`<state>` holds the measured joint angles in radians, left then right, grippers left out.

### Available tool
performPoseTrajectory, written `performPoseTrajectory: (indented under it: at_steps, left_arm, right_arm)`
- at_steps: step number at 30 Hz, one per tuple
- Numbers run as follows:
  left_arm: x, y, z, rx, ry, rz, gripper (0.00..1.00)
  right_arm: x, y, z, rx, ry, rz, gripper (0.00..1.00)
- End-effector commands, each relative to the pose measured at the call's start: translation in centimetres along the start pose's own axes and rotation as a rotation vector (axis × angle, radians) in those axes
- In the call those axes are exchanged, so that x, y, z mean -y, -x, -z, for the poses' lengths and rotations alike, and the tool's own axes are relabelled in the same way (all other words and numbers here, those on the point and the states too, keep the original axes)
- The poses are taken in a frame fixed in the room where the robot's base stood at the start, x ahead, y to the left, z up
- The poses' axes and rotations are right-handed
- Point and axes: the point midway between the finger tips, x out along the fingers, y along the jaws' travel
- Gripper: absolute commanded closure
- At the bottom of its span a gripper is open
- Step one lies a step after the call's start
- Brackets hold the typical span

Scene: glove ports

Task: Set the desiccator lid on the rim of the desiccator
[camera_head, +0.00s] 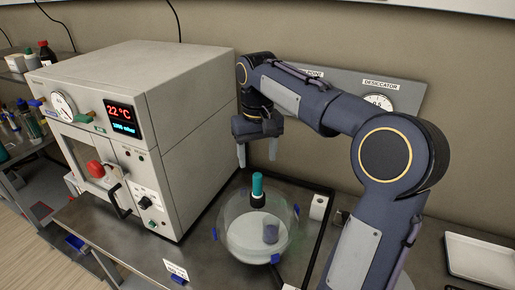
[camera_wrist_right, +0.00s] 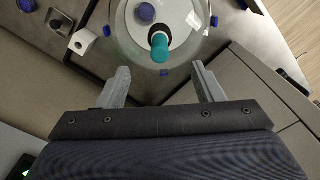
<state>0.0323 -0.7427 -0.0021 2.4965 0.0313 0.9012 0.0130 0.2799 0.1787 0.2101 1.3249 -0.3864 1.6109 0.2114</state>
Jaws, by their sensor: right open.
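The desiccator (camera_head: 232,240) is a clear glass vessel on the bench, with a white plate and a dark blue container (camera_head: 271,233) showing through it. The clear desiccator lid (camera_head: 285,211) appears to be over the vessel, with an upright teal and black knob (camera_head: 257,187). I cannot tell whether its edge is seated evenly on the rim. The knob also shows in the right wrist view (camera_wrist_right: 159,46). My right gripper (camera_head: 257,160) is open and empty, above and behind the knob, pointing down, apart from it. My left gripper is not in view.
A large grey oven (camera_head: 185,130) stands close on the left. A white roll-like item (camera_head: 318,208) sits right of the glass, inside a dark frame. A label card (camera_head: 176,270) is in front. A white tray (camera_head: 480,258) lies at the right; the wall is behind.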

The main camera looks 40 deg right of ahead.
Motion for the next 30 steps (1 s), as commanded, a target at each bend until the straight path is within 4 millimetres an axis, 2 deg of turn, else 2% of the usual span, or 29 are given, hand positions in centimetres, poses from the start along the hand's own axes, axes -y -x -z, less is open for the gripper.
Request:
performPoseTrajectory:
  at_steps: [3, 9, 13, 17, 20, 24, 27, 30]
  left_arm:
    - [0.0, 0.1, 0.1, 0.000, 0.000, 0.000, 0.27]
    - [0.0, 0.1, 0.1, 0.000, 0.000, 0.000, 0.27]
    - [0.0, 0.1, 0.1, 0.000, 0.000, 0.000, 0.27]
    - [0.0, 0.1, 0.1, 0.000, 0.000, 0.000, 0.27]
    - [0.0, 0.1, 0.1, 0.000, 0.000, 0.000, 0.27]
    - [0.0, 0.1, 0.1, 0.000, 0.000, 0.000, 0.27]
    - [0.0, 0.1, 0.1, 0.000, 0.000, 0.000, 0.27]
    - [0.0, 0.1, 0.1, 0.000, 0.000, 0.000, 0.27]
  right_arm:
    - [0.0, 1.1, 0.0, 0.000, 0.001, 0.000, 0.39]
    - [0.1, 1.6, -0.2, -0.002, 0.002, 0.001, 0.39]
    - [0.7, 1.6, -2.0, -0.035, 0.031, 0.022, 0.39]
    - [2.3, 0.7, -6.6, -0.113, 0.089, 0.084, 0.39]
    - [3.8, -1.0, -11.0, -0.190, 0.128, 0.159, 0.39]
    - [5.8, -4.4, -16.6, -0.288, 0.155, 0.274, 0.39]
    - [7.1, -6.9, -19.7, -0.343, 0.160, 0.345, 0.39]
    - [8.1, -8.8, -21.7, -0.383, 0.158, 0.397, 0.39]
